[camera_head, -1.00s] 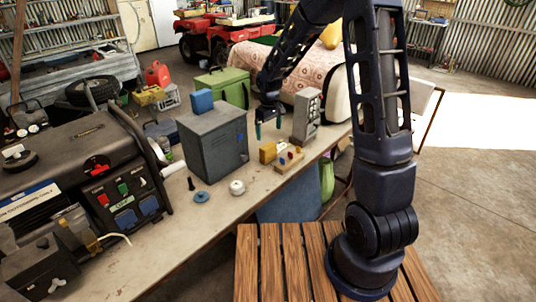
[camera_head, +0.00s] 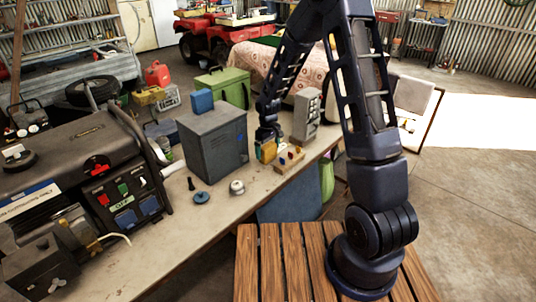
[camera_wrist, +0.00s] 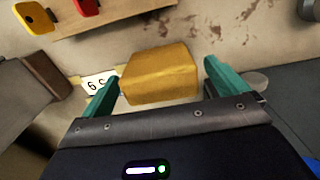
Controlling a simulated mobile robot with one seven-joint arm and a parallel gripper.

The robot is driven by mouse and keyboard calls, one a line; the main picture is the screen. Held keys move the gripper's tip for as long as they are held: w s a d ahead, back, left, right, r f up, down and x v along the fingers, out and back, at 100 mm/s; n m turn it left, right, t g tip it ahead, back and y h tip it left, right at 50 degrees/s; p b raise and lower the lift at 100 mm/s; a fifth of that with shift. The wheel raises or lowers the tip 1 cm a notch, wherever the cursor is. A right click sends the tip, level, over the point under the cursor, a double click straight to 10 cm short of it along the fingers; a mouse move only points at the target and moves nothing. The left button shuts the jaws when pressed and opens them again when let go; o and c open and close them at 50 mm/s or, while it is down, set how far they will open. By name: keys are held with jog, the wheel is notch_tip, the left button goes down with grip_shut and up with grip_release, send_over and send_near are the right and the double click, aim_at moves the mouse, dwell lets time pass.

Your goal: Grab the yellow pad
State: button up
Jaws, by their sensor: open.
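The yellow pad (camera_wrist: 160,75) is a small block on the workbench top. In the wrist view it lies between the two teal fingertips of my gripper (camera_wrist: 160,85), with a visible gap on the right and a narrow one on the left. My gripper is open around it, and I cannot tell whether either finger touches it. In the head view the yellow pad (camera_head: 268,150) shows just below my gripper (camera_head: 267,140), beside the grey metal box, and is partly hidden by the gripper.
A wooden board with coloured pieces (camera_head: 289,160) lies right beside the pad. A grey box (camera_head: 213,145) with a blue block on top stands to the left, and a grey upright unit (camera_head: 306,115) to the right. A round knob (camera_head: 237,187) lies in front on the bench (camera_head: 170,235).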

jog(key=shift+f, duration=0.9)
jog(key=c, duration=1)
jog(key=shift+r, duration=0.1)
jog(key=shift+c, duration=0.2)
